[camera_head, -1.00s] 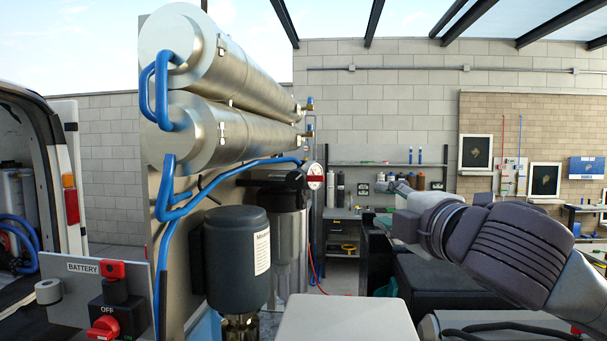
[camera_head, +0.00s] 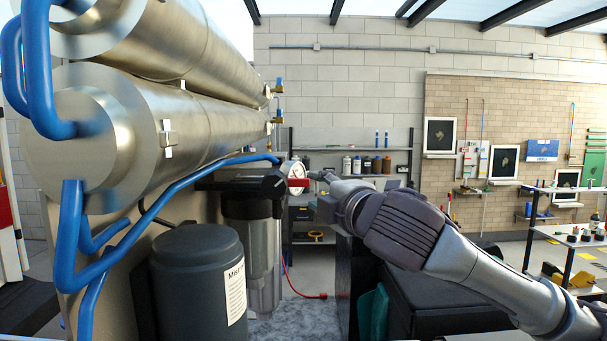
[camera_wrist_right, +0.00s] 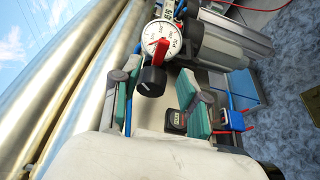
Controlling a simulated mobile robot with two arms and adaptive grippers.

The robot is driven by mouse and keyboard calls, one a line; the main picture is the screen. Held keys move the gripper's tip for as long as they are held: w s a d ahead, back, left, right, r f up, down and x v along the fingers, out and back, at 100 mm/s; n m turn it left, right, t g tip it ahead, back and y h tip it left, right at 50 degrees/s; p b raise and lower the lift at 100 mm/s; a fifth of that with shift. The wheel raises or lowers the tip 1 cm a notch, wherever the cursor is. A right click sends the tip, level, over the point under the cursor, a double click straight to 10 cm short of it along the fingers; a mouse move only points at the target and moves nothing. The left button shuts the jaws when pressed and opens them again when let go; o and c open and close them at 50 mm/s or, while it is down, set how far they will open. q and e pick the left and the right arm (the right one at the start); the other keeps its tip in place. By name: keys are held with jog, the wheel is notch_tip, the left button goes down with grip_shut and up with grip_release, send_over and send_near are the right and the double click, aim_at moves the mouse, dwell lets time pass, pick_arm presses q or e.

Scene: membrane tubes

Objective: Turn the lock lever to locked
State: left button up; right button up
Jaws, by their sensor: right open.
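A round white gauge (camera_head: 296,170) with a red lever (camera_head: 299,183) across its face sits at the end of the black filter head. I cannot read a locked mark. My right gripper (camera_wrist_right: 157,84) is open, its teal-padded fingers on either side of the knob's line of view and close to it. Contact cannot be told. In the head view the right gripper (camera_head: 319,177) is small beside the gauge. My left gripper is not in view.
Two large steel membrane tubes (camera_head: 190,120) with blue hoses (camera_head: 68,240) fill the left. A black cabinet (camera_head: 440,285) is under my right arm. Shelves with bottles (camera_head: 366,165) are behind.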

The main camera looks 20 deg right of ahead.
aim_at(301, 184)
jog(key=w, duration=0.2)
jog(key=w+p, duration=0.1)
jog(key=w, duration=0.1)
jog(key=w+p, duration=0.1)
jog(key=w, duration=0.1)
jog(key=shift+w+a, duration=0.3)
jog(key=shift+a, duration=0.1)
jog(key=shift+w+p, duration=0.3)
jog(key=shift+p, duration=0.05)
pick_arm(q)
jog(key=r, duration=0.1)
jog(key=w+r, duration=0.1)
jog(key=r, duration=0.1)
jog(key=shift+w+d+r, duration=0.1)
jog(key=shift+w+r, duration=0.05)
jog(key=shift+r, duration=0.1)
pick_arm(e)
jog(key=shift+w+f, duration=0.1)
grip_shut()
